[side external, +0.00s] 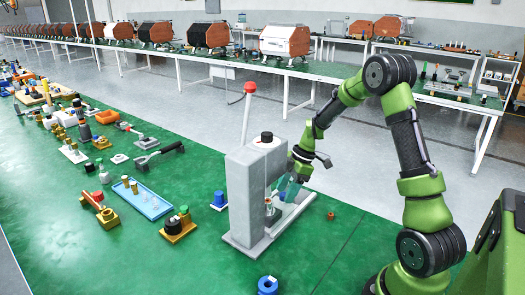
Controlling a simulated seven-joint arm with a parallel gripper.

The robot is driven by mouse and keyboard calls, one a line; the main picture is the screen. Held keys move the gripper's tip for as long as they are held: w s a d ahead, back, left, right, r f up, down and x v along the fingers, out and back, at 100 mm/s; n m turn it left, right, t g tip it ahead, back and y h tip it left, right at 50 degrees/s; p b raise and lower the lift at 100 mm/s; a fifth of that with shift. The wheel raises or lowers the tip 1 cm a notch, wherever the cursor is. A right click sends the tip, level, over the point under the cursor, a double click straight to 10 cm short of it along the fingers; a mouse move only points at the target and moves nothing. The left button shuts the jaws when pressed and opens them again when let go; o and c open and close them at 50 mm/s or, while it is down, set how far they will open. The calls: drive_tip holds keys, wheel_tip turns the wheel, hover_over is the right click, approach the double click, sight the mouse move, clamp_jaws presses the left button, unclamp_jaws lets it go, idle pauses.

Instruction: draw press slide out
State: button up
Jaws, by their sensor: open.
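The press (247,190) is a tall light-grey block standing upright on the green bench, with a red-knobbed lever (247,105) rising from it and a black-topped round part on top. A pale flat base or slide (292,213) extends from its foot toward the right; I cannot tell how far the slide itself is out. A small reddish-topped part (268,204) sits low at the press's right side. My gripper (286,190) is low beside the press's right face, over the pale base, with open jaws. Whether its fingers touch the slide is hard to tell.
A small brown part (331,215) lies right of the base and a blue ring-shaped part (267,285) at the front edge. A blue tray (150,207) with small cylinders and several loose tools lie left. A blue part (219,200) stands close left of the press.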

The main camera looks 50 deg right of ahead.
drive_tip(key=shift+a+f, duration=0.1)
drive_tip(key=shift+f, duration=0.15)
clamp_jaws()
drive_tip(key=d, duration=1.1)
drive_tip(key=shift+w+d, duration=0.1)
drive_tip(key=shift+d, duration=0.25)
drive_tip(key=shift+c, duration=0.8)
unclamp_jaws()
drive_tip(key=shift+o, duration=0.8)
drive_tip(key=shift+a, duration=0.1)
